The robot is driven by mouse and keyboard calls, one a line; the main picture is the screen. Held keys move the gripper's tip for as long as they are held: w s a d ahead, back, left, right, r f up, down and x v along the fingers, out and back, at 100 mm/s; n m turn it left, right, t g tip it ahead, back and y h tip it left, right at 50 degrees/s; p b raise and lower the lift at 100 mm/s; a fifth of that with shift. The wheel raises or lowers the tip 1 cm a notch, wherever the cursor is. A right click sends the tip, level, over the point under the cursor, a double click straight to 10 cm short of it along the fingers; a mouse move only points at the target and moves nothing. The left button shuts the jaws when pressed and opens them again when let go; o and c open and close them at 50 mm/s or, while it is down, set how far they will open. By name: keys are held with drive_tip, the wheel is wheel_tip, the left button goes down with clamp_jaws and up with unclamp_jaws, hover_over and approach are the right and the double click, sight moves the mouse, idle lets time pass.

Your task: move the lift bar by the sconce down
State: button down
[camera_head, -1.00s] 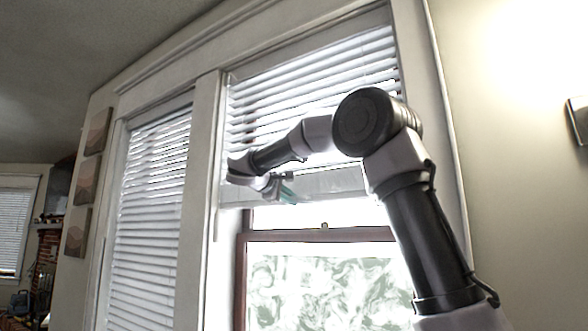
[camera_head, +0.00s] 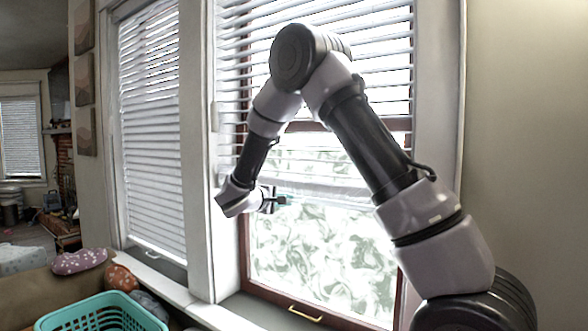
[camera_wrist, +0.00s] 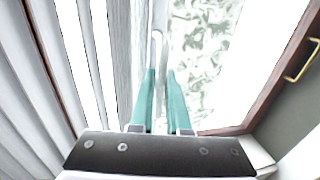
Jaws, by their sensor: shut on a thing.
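The lift bar (camera_head: 335,192) is the pale bottom rail of the right window's white blind (camera_head: 375,50). It hangs about halfway down the window, with spread slats above it. My gripper (camera_head: 281,200) is at the bar's left part, its teal fingers shut on it. In the wrist view the fingers (camera_wrist: 160,78) close around the bar's pale end (camera_wrist: 159,55). My arm hides part of the blind and bar. The sconce is outside the current views.
The window's lower pane (camera_head: 320,250) is bare, with a brass handle (camera_head: 305,314) on the sash bottom. Another lowered blind (camera_head: 150,130) covers the left window. A teal basket (camera_head: 100,312) and cushions (camera_head: 79,261) sit at lower left.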

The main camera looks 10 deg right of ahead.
wheel_tip(320, 180, down, 45)
drive_tip(key=shift+a+f, duration=0.1)
drive_tip(key=c, duration=0.9)
unclamp_jaws()
drive_tip(key=v, duration=1)
drive_tip(key=shift+s+a, duration=0.25)
drive_tip(key=shift+a, duration=0.05)
